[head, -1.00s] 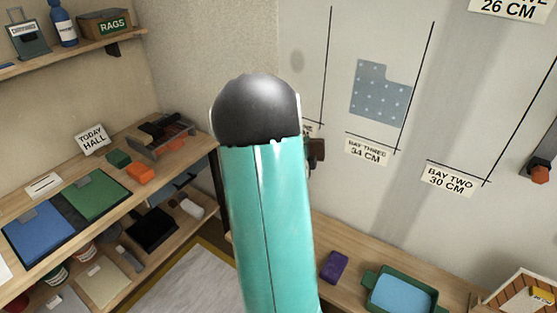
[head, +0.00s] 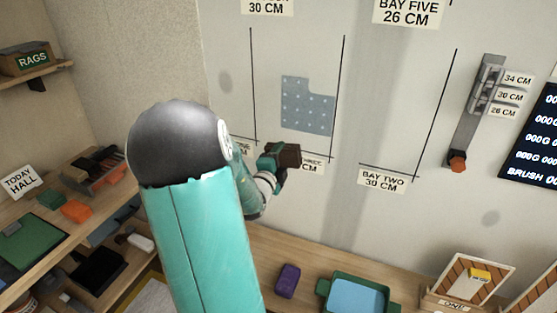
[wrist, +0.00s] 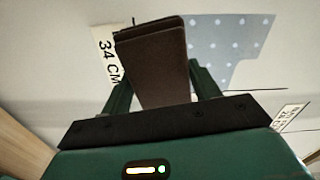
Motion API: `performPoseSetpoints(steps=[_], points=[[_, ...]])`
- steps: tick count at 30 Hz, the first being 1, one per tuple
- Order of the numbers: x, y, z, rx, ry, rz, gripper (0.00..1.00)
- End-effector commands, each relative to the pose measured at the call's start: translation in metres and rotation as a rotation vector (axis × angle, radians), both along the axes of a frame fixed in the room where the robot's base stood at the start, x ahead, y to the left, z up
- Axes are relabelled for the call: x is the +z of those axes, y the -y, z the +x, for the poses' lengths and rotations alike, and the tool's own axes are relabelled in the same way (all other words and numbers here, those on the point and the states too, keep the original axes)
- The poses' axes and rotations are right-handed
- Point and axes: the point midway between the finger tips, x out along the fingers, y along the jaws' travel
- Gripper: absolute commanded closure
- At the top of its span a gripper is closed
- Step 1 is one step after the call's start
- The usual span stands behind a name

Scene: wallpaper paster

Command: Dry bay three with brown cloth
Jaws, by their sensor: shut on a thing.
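My gripper (head: 284,158) is shut on the brown cloth (head: 289,154), a dark folded block between the two fingers in the wrist view (wrist: 155,60). It is at the wall, just below the blue dotted patch (head: 308,106) in bay three. In the head view the cloth and gripper cover part of the bay three label (head: 311,165). In the wrist view the "34 CM" label (wrist: 108,55) is left of the cloth and the dotted patch is beyond it to the right. I cannot tell whether the cloth touches the wall.
Below the wall a bench holds a purple block (head: 287,281) and a green tray of blue water (head: 357,295). Bay two's label (head: 384,180) is to the right. A grey tool with an orange knob (head: 457,161) hangs further right. A cluttered shelf stands at left.

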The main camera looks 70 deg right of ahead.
Motion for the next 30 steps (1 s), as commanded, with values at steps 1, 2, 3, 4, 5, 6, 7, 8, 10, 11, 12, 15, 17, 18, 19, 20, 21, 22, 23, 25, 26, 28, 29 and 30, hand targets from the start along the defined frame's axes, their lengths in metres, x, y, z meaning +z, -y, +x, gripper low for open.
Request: performPoseSetpoints(steps=[1, 2, 3, 4, 5, 6, 7, 8, 10, 11, 12, 15, 17, 18, 19, 20, 21, 22, 23, 25, 26, 28, 29, 30], points=[[0.0, -0.001, 0.0, 0.0, -0.001, -0.003, 0.62], [0.0, 0.001, -0.001, -0.001, -0.001, -0.003, 0.62], [0.0, 0.003, -0.001, -0.002, -0.001, -0.002, 0.62], [0.0, 0.005, -0.001, -0.002, -0.001, -0.002, 0.62], [0.0, 0.007, -0.001, -0.002, -0.002, -0.001, 0.62], [0.0, 0.011, -0.001, -0.002, -0.002, -0.002, 0.62], [0.0, 0.014, -0.002, -0.002, -0.002, -0.002, 0.62], [0.0, 0.017, -0.002, -0.002, -0.002, -0.002, 0.62], [0.0, 0.026, -0.003, -0.002, -0.002, -0.002, 0.62], [-0.001, 0.029, -0.003, -0.002, -0.002, -0.001, 0.62], [0.0, 0.034, -0.004, -0.002, -0.001, -0.002, 0.62], [0.0, 0.045, -0.005, -0.001, -0.002, -0.002, 0.62], [0.0, 0.051, -0.005, -0.001, -0.002, -0.001, 0.62], [0.0, 0.054, -0.006, 0.0, -0.002, -0.002, 0.62], [0.0, 0.056, -0.005, 0.001, -0.002, -0.003, 0.62], [0.0, 0.058, -0.006, 0.002, -0.002, -0.003, 0.62], [0.0, 0.06, -0.006, 0.001, -0.002, -0.002, 0.62], [0.0, 0.061, -0.006, 0.001, -0.002, -0.002, 0.62], [0.0, 0.062, -0.006, 0.001, -0.002, -0.002, 0.62], [0.0, 0.064, -0.006, 0.002, -0.001, -0.002, 0.62], [0.0, 0.064, -0.006, 0.002, -0.001, -0.002, 0.62], [0.0, 0.064, -0.006, 0.002, -0.001, -0.002, 0.62], [0.0, 0.064, -0.006, 0.002, -0.001, -0.002, 0.62], [0.0, 0.064, -0.006, 0.001, -0.001, -0.002, 0.62]])
